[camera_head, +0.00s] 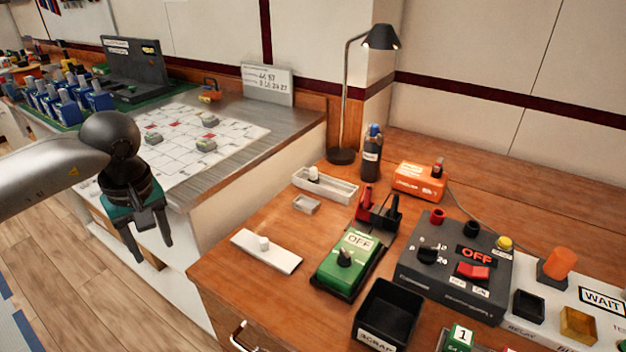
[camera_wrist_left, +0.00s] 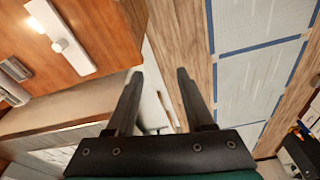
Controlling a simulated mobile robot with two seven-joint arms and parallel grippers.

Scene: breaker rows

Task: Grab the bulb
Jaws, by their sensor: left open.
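Two small white pieces could be the bulb; I cannot tell which. One white piece (camera_head: 264,243) stands on a flat white plate (camera_head: 284,262) near the wooden bench's left edge. The other white piece (camera_head: 313,173) is in a shallow white tray (camera_head: 343,194) behind it. My left gripper (camera_head: 150,250) is open and empty, pointing down over the floor, left of the bench and apart from both. The left wrist view shows its open fingers (camera_wrist_left: 158,75) with the plate (camera_wrist_left: 48,18) and its white piece (camera_wrist_left: 60,45) at upper left. My right gripper is not in view.
A green OFF box (camera_head: 348,262), a black scrap bin (camera_head: 388,312) and a dark switch box (camera_head: 455,268) stand right of the plate. A desk lamp (camera_head: 381,38) and dark bottle (camera_head: 372,155) stand behind. A metal-edged counter (camera_head: 285,125) is at left.

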